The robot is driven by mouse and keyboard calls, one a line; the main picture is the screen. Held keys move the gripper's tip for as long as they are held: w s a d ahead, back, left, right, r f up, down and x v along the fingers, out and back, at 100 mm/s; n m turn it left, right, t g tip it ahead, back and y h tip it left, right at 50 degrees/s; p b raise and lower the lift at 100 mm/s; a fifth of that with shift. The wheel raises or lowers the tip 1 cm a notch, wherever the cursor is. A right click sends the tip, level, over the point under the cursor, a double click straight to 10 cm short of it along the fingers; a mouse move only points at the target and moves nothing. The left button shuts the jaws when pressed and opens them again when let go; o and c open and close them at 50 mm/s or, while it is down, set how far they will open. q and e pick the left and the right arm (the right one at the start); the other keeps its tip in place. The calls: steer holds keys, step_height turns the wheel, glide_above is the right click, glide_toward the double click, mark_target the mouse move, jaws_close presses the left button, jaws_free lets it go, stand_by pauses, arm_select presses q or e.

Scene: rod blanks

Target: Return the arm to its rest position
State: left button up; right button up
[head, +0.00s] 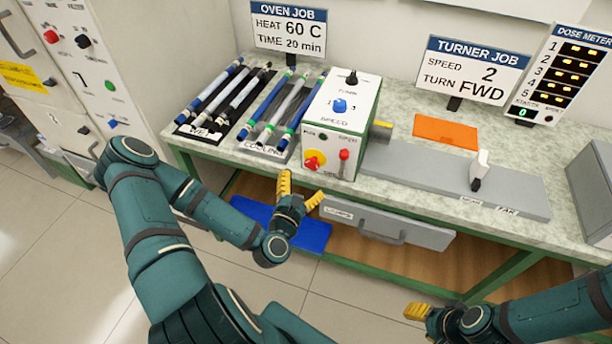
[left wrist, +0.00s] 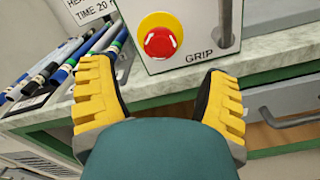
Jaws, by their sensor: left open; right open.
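My left gripper (head: 299,190) is open and empty in front of the bench's front edge, below the white control box. In the left wrist view its two yellow fingers (left wrist: 160,98) stand wide apart with nothing between them. My right gripper (head: 417,312) is at the lower right of the head view, clear of the bench, with one yellow fingertip showing plainly. The left arm is bent and comes in from the lower left. The right arm comes in from the lower right edge.
The bench (head: 578,232) carries racks of rods, a control box (head: 345,110) with a red stop button (left wrist: 160,42), a grey rail (head: 420,172) and an orange pad (head: 446,132). A grey drawer (head: 420,232) and a blue panel (head: 305,234) are below. Floor in front is clear.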

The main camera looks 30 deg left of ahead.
arm_select(q)
steer(key=shift+d, duration=0.1)
stand_by(0.5)
steer(key=d+f+m+g+h, duration=0.3)
steer(key=d+f+m+h, duration=0.3)
steer(key=d+m, duration=0.4)
steer(key=s+d+f+m+g+h, duration=0.1)
steer(key=s+d+m+g, duration=0.4)
steer(key=m, duration=0.5)
steer(key=s+d+f+m+g+h, duration=0.1)
steer(key=s+d+f+m+g, duration=0.3)
steer(key=m+g, duration=0.4)
steer(key=shift+s+d+m, duration=0.6)
steer(key=shift+s+m, duration=0.25)
steer(key=shift+m, duration=0.95)
steer(key=shift+f, duration=0.1)
